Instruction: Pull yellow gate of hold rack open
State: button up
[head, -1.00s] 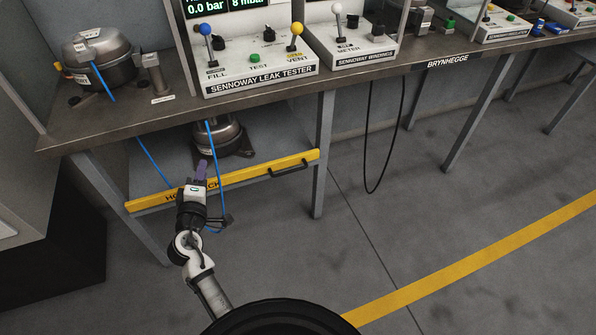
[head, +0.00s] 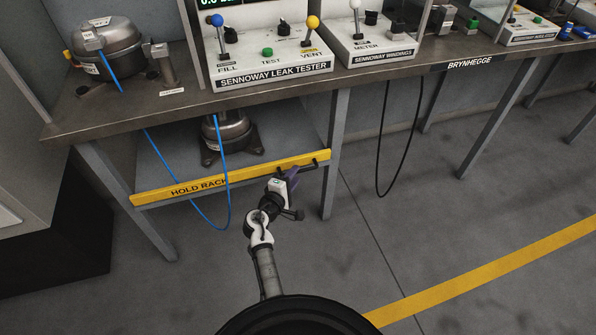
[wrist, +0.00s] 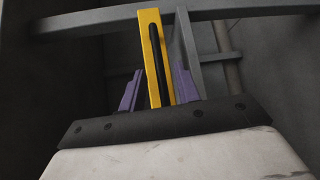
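The yellow gate (head: 240,175) is a bar marked HOLD RACK across the front of the shelf under the bench. It looks shut. Its black handle (head: 315,164) is near the right end and partly hidden by my gripper. My gripper (head: 291,173) is at the handle, its purple fingers pointing toward the gate. In the wrist view the fingers (wrist: 158,86) stand apart, with the yellow gate (wrist: 149,16) and the black handle (wrist: 158,60) showing between them. I cannot tell whether a finger touches the handle.
A compressor (head: 229,133) stands on the shelf behind the gate. A blue hose (head: 229,190) loops down in front of the gate, left of my gripper. A bench leg (head: 335,160) stands just right of the gate. The floor in front is clear.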

jog(key=shift+x, duration=1.55)
grip_shut()
